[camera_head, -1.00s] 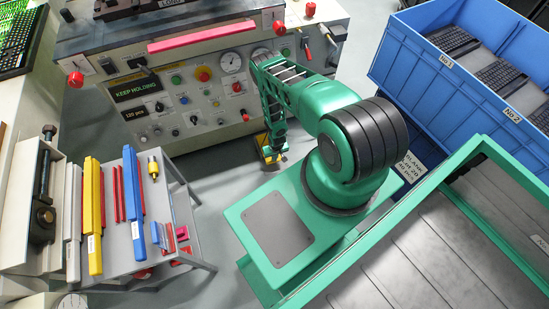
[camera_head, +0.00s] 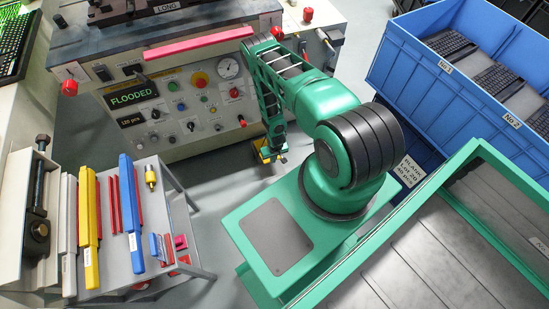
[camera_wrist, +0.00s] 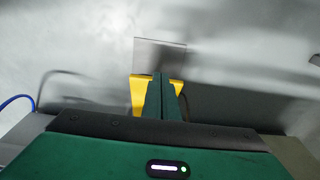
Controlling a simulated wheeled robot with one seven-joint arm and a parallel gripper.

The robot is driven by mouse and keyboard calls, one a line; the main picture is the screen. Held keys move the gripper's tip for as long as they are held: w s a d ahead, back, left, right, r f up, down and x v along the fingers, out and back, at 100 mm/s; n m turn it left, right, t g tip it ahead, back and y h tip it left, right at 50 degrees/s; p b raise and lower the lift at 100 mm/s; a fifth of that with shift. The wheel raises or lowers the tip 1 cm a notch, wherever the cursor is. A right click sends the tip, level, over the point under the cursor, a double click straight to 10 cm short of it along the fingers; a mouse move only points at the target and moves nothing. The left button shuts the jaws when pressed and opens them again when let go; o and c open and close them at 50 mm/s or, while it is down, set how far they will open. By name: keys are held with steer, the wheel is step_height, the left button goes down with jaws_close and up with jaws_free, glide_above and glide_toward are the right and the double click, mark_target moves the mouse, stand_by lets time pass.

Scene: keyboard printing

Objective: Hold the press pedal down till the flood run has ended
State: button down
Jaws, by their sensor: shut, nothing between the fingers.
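The press pedal (camera_head: 264,150) is a yellow piece low on the floor in front of the press, mostly hidden behind the end of my arm. In the wrist view its yellow sides (camera_wrist: 138,92) show on both sides of my fingers, with a grey plate (camera_wrist: 160,52) beyond. My gripper (camera_wrist: 162,82) is shut and empty, and its fingers point down over the pedal. The fingertips appear to touch it, but I cannot tell how far it is pressed.
The press panel (camera_head: 185,115) has several buttons, knobs and gauges. A grey cart (camera_head: 195,255) with coloured bars stands at the left. Blue crates (camera_head: 415,75) of keyboards are at the right. A green-rimmed metal tray (camera_head: 400,225) fills the lower right.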

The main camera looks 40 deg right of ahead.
step_height(320, 180, up, 7)
steer(key=s, duration=0.2)
steer(key=shift+s+a+f, duration=0.15)
steer(key=shift+s+a, duration=0.15)
